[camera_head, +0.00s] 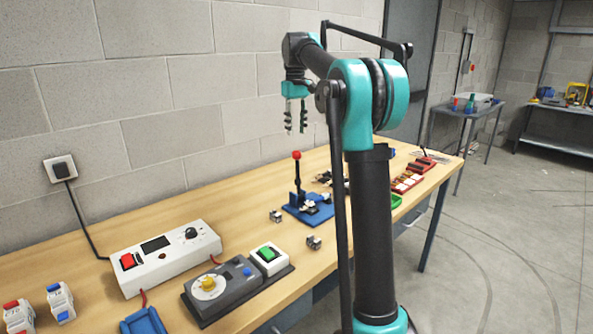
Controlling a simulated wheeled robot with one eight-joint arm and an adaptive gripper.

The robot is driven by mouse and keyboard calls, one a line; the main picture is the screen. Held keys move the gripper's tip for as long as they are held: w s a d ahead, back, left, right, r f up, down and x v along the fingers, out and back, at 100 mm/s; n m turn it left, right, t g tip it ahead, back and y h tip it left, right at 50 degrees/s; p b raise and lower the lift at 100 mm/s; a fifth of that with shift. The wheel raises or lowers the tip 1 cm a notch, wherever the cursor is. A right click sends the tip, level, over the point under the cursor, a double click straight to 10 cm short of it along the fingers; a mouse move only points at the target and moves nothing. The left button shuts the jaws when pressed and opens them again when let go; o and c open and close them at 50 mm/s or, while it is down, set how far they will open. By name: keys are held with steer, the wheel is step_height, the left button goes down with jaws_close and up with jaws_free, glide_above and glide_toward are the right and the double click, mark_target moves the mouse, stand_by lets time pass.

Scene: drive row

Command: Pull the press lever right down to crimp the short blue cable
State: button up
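The press (318,213) is a blue base with a blue upright on the bench, just left of my arm. Its lever (297,172) stands upright and ends in a red knob (297,155). My gripper (296,131) points down and shows above the knob in the picture, apart from it. Its two fingers stand apart with nothing between them. Small white and dark parts lie on the press base. I cannot make out the short blue cable among them.
Small grey blocks (314,243) lie near the press. A white power box (165,258), a grey dial unit (222,287) and a green-button box (268,259) stand at the front left. Red trays (408,182) and a green tray (396,201) lie beyond my arm.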

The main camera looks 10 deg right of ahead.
mark_target(297, 178)
step_height(297, 178, down, 16)
steer(key=shift+d+f, duration=0.15)
steer(key=shift+f, duration=0.05)
steer(key=shift+c, duration=0.3)
jaws_close()
stand_by(0.3)
